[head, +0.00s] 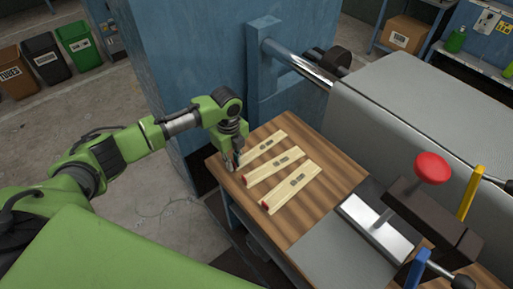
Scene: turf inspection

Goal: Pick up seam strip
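Three pale strips with dark labels and printed marks lie side by side on the wood-striped table top (340,182). They are the far strip (266,146), the middle strip (274,167) and the near strip (291,188). The middle and near strips show red left ends. The labels are too small to read, so I cannot tell which is the seam strip. My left gripper (231,164) points down at the left end of the far strip, partly covering that end. Its fingers are too small to tell whether they are open, shut or touching the strip. My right gripper is out of view.
A blue machine frame (190,75) rises behind the table. A grey turf roll (430,120) lies to the right. A metal block (375,228) and a red-knobbed device (432,168) stand at the table's right. Labelled bins (77,45) are far left.

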